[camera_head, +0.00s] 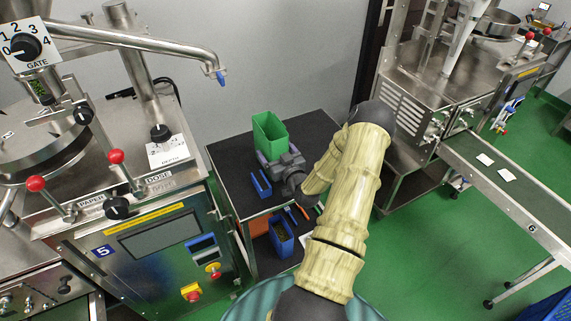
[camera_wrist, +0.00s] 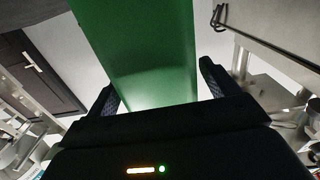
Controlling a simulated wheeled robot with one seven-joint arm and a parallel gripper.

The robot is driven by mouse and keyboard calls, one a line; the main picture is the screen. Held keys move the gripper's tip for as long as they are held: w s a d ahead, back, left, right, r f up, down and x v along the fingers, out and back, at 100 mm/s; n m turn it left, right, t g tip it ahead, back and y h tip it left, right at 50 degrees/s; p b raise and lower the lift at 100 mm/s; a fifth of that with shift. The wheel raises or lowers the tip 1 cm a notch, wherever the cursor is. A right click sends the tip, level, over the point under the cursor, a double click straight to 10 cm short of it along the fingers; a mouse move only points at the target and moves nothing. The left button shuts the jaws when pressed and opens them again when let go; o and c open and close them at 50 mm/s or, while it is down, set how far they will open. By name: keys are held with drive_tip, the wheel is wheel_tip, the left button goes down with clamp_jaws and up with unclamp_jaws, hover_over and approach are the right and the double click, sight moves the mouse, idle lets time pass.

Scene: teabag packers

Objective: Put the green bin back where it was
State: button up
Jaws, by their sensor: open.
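The green bin (camera_head: 270,133) stands upright on the dark top of a small metal cart (camera_head: 316,127), near its back. My gripper (camera_head: 270,158) is right in front of the bin, with its fingers at the bin's lower part. In the wrist view the green bin (camera_wrist: 135,45) fills the middle, between the two dark fingers of my gripper (camera_wrist: 160,95). The fingers are spread, one on each side of the bin. Whether they touch its walls cannot be told. My arm hides part of the cart top.
A blue tray (camera_head: 261,184) lies on the cart top, left of my gripper. A blue bin (camera_head: 281,238) and an orange item (camera_head: 259,227) are on the shelf below. A machine (camera_head: 150,240) stands close at left. Another machine (camera_head: 440,75) with a conveyor (camera_head: 510,182) is at right.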

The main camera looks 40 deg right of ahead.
drive_tip(key=b+v, duration=0.3)
drive_tip(key=v, duration=0.8)
drive_tip(key=shift+s, duration=0.3)
drive_tip(key=w+a+n+g+y, duration=0.45)
drive_tip(key=a+g, duration=0.35)
drive_tip(key=a, duration=0.5)
drive_tip(key=s+a+r+m+g, duration=0.1)
drive_tip(key=s+a+r+g, duration=0.2)
drive_tip(key=s+a+r, duration=0.2)
drive_tip(key=s+a+r+m+g, duration=0.1)
drive_tip(key=s+a+r+g, duration=0.2)
drive_tip(key=s+a, duration=0.3)
drive_tip(key=a+r, duration=0.1)
drive_tip(key=a, duration=0.4)
drive_tip(key=shift+s+r+g, duration=0.25)
drive_tip(key=shift+r+g, duration=0.1)
drive_tip(key=shift+g, duration=0.05)
